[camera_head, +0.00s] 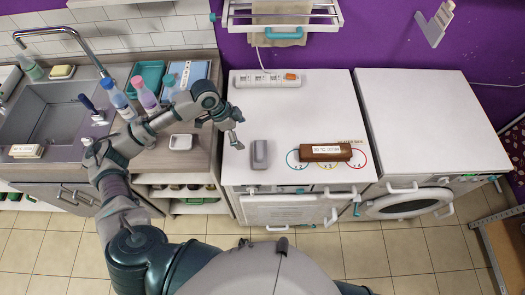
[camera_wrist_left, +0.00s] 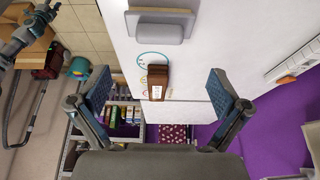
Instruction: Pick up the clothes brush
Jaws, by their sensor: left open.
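A brown wooden block with a white label (camera_head: 325,153), which looks like the clothes brush, lies lengthwise over coloured circles on the white machine top (camera_head: 300,110). It also shows between my fingers but farther off in the left wrist view (camera_wrist_left: 155,76). A smaller grey block with a rounded top (camera_head: 259,154) sits to its left; it also shows at the top of the wrist view (camera_wrist_left: 160,26). My left gripper (camera_head: 239,134) is open and empty, above the left side of the machine top, left of both blocks. My right gripper is not in view.
A white power strip (camera_head: 267,79) lies at the back of the machine top. A rack (camera_head: 283,14) hangs above it. Bottles (camera_head: 144,93), a small white dish (camera_head: 181,142) and a sink (camera_head: 55,115) are on the left counter. The white top at the right (camera_head: 430,115) is clear.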

